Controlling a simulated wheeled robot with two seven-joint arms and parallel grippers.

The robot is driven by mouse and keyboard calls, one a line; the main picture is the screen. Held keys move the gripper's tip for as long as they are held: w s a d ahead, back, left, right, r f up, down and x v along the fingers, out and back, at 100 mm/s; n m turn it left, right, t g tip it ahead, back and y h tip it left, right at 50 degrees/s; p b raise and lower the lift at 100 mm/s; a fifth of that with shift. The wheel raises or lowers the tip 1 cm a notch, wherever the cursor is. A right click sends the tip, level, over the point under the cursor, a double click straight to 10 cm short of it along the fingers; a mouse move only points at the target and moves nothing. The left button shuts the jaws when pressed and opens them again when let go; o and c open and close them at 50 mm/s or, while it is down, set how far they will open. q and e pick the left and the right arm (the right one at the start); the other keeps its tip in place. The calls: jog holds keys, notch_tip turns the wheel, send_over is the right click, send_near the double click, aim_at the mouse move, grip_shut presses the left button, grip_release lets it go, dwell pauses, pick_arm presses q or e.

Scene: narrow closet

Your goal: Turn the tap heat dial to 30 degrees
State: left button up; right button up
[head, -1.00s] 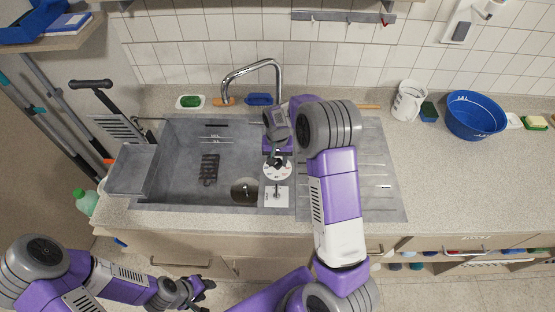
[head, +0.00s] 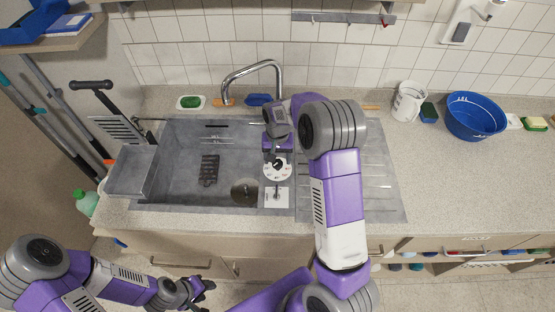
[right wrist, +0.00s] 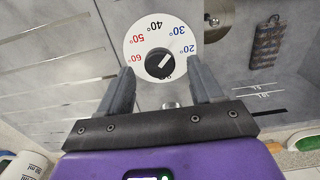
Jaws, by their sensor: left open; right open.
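The heat dial (right wrist: 133,47) is a white disc with a black knob (right wrist: 158,64) at its middle, marked from 20 to 60 degrees. In the right wrist view its numbers appear upside down, and the knob's pale line points up and right, seemingly between the 20 and 30 marks. The dial also shows in the head view (head: 277,173), beside the sink basin. My right gripper (right wrist: 161,72) is open, its fingers apart on either side of the knob with gaps to it. My left gripper (head: 205,291) is open and empty, low in front of the counter.
The grey sink (head: 180,170) lies left of the dial, with a chrome tap (head: 262,66) behind. A drainboard (head: 380,180) lies to the right. A white jug (head: 408,100) and blue basin (head: 475,115) stand farther right on the counter.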

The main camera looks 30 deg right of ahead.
aim_at(278, 163)
notch_tip(278, 163, up, 6)
jog(key=shift+f, duration=0.1)
dwell(0.5)
